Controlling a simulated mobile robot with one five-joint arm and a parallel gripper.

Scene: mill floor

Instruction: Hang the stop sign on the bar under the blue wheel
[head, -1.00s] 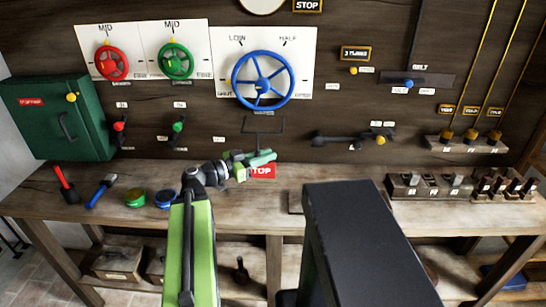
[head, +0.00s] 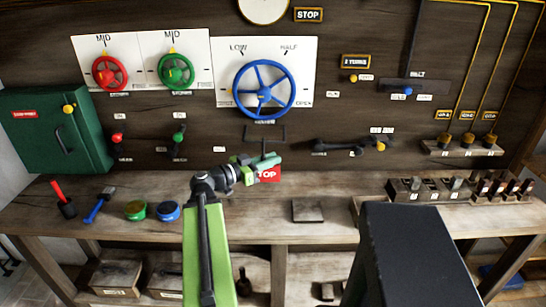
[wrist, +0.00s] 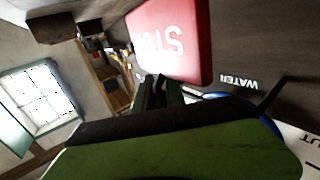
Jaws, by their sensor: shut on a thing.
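The red stop sign (head: 268,175) with white letters hangs below my gripper (head: 264,161), just above the bench's back edge in the head view. My gripper is shut on it. In the wrist view the sign (wrist: 178,42) fills the top middle, beyond the fingers (wrist: 160,92). The blue wheel (head: 264,90) is on a white panel on the wall. The dark bar (head: 282,132) is a thin bracket right under that wheel. The sign is lower than the bar in the picture; I cannot tell the depth between them. My gripper hides the sign's upper edge.
The wooden bench (head: 350,225) runs under the wall. A flat dark plate (head: 307,210) lies on it, and a switch box (head: 430,190) stands to the right. A green cabinet (head: 55,130) is at left. A black lever (head: 335,146) sticks out right of the bar.

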